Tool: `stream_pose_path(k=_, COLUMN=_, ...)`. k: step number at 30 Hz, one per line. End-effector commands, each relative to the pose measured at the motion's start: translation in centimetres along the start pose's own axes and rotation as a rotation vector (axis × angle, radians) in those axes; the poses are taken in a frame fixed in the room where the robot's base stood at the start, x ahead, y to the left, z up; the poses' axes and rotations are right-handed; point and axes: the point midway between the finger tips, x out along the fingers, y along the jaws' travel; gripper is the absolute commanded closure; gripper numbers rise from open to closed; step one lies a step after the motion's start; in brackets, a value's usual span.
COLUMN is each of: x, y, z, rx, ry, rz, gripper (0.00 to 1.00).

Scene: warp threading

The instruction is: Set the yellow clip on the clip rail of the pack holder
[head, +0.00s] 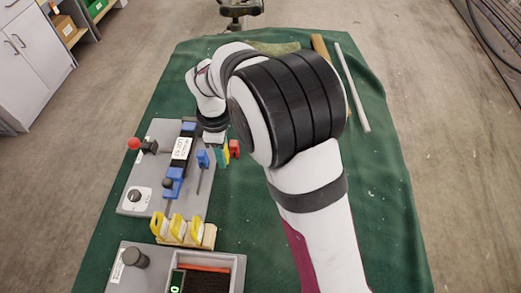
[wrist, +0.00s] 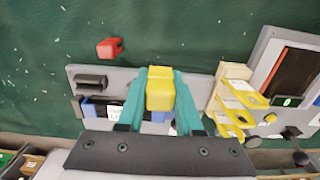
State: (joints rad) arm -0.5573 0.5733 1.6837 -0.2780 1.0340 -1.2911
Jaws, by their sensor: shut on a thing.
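My gripper (head: 221,152) has teal fingers, which also show in the wrist view (wrist: 161,95). It is shut on a yellow clip (wrist: 160,90), which sits between the fingertips. In the head view my gripper is just right of the grey pack holder (head: 133,202). In the wrist view the clip overlaps the holder's edge (wrist: 205,82); I cannot tell whether it touches. The holder carries blue blocks (head: 173,187), a white label (head: 181,149) and a blue-topped piece (head: 203,158). I cannot make out the clip rail clearly; fingers and clip hide part of the holder.
A wooden rack (head: 209,236) with several yellow pieces (head: 179,227) stands at the holder's near end. A red piece (wrist: 109,47) lies on green cloth beside the holder. Cloth (head: 240,220) right of the holder is clear.

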Motion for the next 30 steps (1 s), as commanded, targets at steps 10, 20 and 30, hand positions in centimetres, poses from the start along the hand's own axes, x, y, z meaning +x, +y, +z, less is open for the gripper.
stream_pose_path(k=10, x=0.4, y=-3.3, z=-7.5, rx=0.002, ry=-0.001, rz=-0.002, gripper=1.0)
stream_pose_path(k=20, x=4.2, y=-3.2, z=-7.4, rx=0.002, ry=-0.001, rz=-0.001, gripper=1.0)
stream_pose_path(k=30, x=5.7, y=-3.2, z=-7.4, rx=0.002, ry=0.0, rz=0.0, gripper=1.0)
